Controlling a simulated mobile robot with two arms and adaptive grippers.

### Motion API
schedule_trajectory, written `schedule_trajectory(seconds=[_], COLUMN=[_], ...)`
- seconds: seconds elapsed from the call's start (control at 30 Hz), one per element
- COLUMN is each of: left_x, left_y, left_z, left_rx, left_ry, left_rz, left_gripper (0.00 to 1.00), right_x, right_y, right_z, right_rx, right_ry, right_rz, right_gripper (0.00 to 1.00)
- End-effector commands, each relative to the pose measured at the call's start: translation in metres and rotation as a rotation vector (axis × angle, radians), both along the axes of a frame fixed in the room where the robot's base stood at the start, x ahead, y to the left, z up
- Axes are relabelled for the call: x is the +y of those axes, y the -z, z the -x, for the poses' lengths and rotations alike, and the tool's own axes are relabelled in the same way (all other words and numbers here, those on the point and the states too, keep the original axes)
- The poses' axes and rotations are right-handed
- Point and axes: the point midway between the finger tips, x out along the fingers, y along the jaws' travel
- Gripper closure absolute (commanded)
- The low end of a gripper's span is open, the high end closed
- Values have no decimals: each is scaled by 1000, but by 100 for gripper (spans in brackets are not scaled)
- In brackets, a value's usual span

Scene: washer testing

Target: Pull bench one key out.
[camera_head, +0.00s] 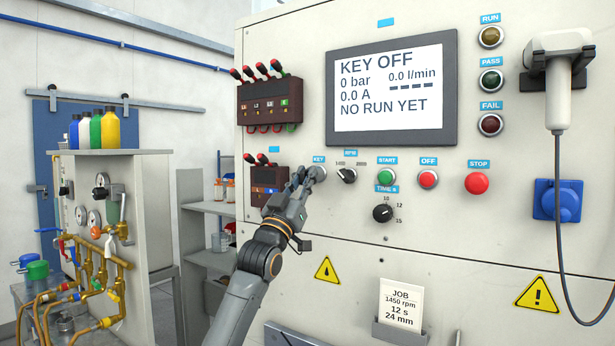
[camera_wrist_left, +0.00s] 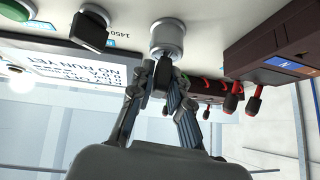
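The bench's key switch (camera_head: 318,172) is a round silver lock under the blue KEY label, on the left part of the panel's control row. My left gripper (camera_head: 303,180) is at this switch. In the left wrist view the silver lock cylinder (camera_wrist_left: 167,38) is straight ahead of the fingers. A small dark key (camera_wrist_left: 163,73) stands at the cylinder, between the two fingertips, which are close together on it. The fingers partly hide the key. The screen (camera_head: 390,90) reads KEY OFF. My right gripper is not in view.
The RPM knob (camera_head: 347,175) is just right of the key switch, then the green START button (camera_head: 385,177). A dark terminal box (camera_head: 264,183) with red plugs is close on the left. A valve stand (camera_head: 110,220) is further left.

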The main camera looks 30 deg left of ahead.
Motion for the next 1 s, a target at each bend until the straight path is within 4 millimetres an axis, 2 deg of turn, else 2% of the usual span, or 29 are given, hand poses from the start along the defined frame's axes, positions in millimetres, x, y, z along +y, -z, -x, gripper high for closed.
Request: schedule_trajectory(seconds=[0.37, 1.0], left_x=[0, 1], left_y=[1, 3], left_z=[4, 30], left_rx=[0, -1], left_ry=[0, 0], left_rz=[0, 0], left_gripper=[100, 100], right_x=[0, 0], right_y=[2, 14], right_z=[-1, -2], right_rx=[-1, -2], right_ry=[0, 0], right_rz=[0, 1], right_gripper=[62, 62])
